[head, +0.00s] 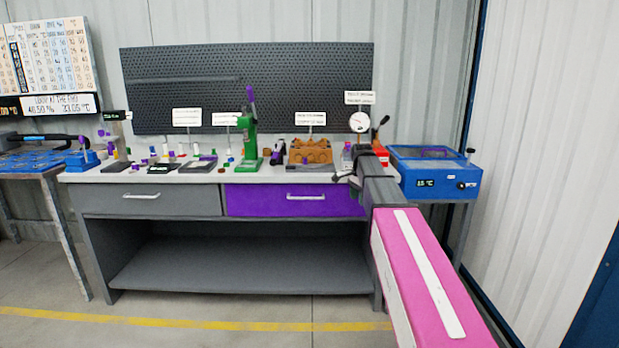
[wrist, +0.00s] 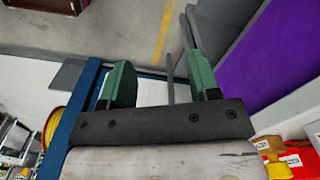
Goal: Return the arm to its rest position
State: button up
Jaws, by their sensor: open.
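My gripper (wrist: 160,82) is open, with its two green fingers apart and nothing between them in the wrist view. My pink arm link (head: 428,280) reaches forward from the lower right of the head view towards the right end of the workbench (head: 225,172). In the head view the grey wrist part ends near the bench's right end, and the fingers are too small to make out clearly.
The bench holds a green press (head: 249,135), an orange-brown block (head: 310,151) and a dial gauge (head: 360,122). A blue tank (head: 430,175) stands right of my arm. The purple drawer (head: 293,199) is shut. The floor in front is clear.

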jog(key=s+f+n, duration=1.2)
jog(key=s+f, duration=1.4)
jog(key=s, duration=0.1)
jog(key=shift+s+n, duration=0.35)
jog(key=shift+n, duration=0.05)
jog(key=shift+s+f, duration=0.2)
jog(key=shift+s, duration=0.1)
jog(key=shift+c, duration=0.3)
